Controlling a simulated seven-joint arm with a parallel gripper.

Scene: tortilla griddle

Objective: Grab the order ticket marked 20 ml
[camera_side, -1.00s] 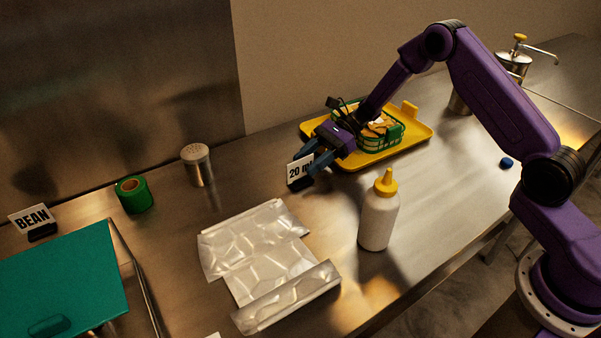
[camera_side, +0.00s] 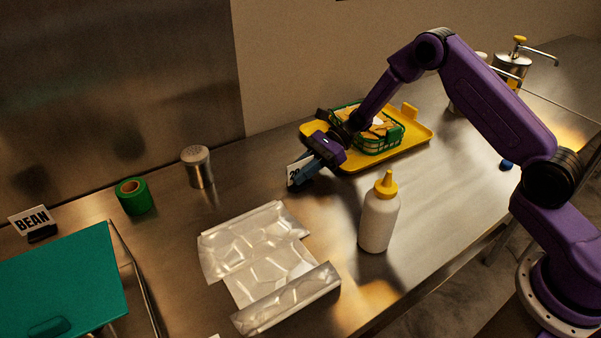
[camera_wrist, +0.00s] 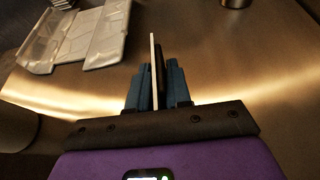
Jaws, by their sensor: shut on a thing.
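The order ticket (camera_side: 294,174) is a small white card with black print, of which "20" shows in the side view; the rest of its print is covered by my gripper. My gripper (camera_side: 311,171) is shut on the ticket. In the wrist view the ticket (camera_wrist: 154,70) shows edge-on as a thin pale strip between the blue fingers of my gripper (camera_wrist: 157,88), with a dark part beside it. I cannot tell whether the ticket is clear of the counter.
A yellow tray (camera_side: 415,137) with a green basket (camera_side: 381,145) stands just behind my gripper.

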